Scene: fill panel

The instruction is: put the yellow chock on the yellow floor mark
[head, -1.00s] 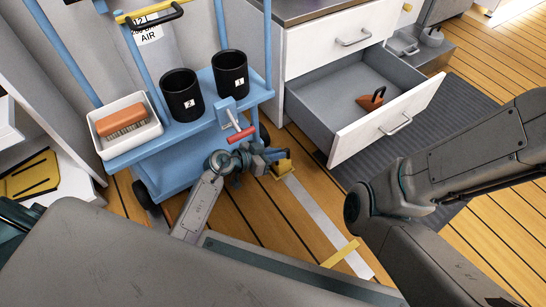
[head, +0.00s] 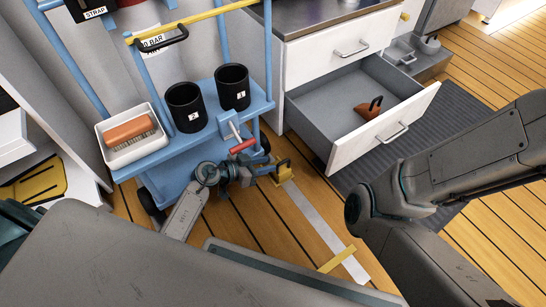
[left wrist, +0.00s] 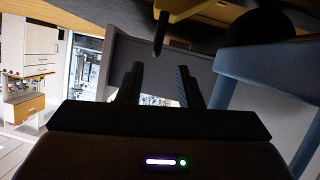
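The yellow chock (head: 284,174), with a dark handle, sits on the floor beside the blue cart, at the far end of a pale floor strip. In the left wrist view the chock (left wrist: 188,9) is at the top edge, its dark handle hanging in line with the gap between my fingers. My left gripper (head: 262,170) is low, close to the chock; its fingers (left wrist: 159,72) stand apart with nothing between them. A yellow floor mark (head: 338,259) crosses the near part of the pale strip. My right gripper is out of view; only its arm shows.
The blue cart (head: 160,158) carries two black cups (head: 186,107) and a white tray (head: 108,156) with a brush. An open drawer (head: 378,136) holding an orange object juts out at the right. Wooden floor around the strip (head: 312,218) is clear.

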